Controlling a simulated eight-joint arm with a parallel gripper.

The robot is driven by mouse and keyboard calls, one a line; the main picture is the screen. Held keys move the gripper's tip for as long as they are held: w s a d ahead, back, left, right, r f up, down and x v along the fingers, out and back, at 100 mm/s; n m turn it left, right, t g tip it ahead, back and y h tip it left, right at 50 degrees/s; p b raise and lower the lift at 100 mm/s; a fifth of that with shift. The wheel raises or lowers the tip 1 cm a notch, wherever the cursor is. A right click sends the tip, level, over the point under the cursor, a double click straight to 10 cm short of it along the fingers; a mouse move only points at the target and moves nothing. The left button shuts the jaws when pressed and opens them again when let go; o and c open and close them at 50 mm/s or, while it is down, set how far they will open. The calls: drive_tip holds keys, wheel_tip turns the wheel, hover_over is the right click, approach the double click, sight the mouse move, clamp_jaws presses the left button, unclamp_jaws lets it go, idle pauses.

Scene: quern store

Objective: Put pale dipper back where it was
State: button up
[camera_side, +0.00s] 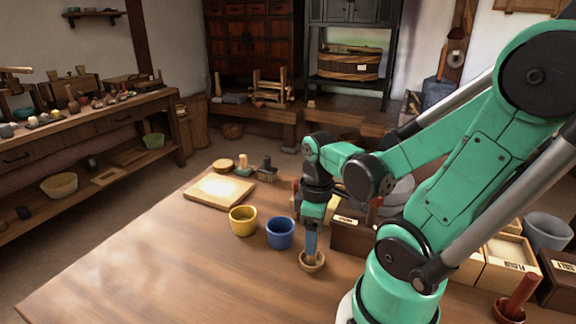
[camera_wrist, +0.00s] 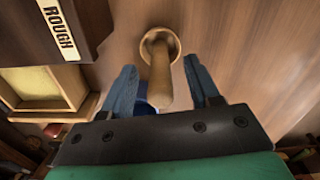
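The pale dipper (camera_wrist: 160,78) is a round wooden cup with a thick handle. In the wrist view its handle rises between my two fingers, with a gap on each side. In the side view its round cup (camera_side: 312,263) rests on the table, and the handle is mostly hidden behind my fingers. My gripper (camera_side: 311,246) points down over it. In the wrist view my gripper (camera_wrist: 161,88) is open around the handle, and the fingers do not appear to touch it.
A blue cup (camera_side: 280,234) stands close left of my gripper, with a yellow cup (camera_side: 243,222) beyond it. A dark box labelled ROUGH (camera_wrist: 85,25) is nearby. Labelled bins (camera_side: 508,262) and a reddish dipper (camera_side: 514,300) are at right. The table's front left (camera_side: 150,270) is clear.

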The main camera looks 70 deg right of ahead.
drive_tip(key=shift+r, duration=0.2)
wheel_tip(320, 180, up, 12)
drive_tip(key=shift+f, duration=0.2)
drive_tip(key=w+a+f+m+t, duration=0.1)
drive_tip(key=w+a+f+t, duration=0.3)
drive_tip(key=w+a+t, duration=0.3)
drive_tip(key=w+a, duration=0.2)
drive_tip(key=w, duration=0.2)
drive_tip(key=shift+a+m, duration=0.35)
drive_tip(key=shift+m, duration=0.05)
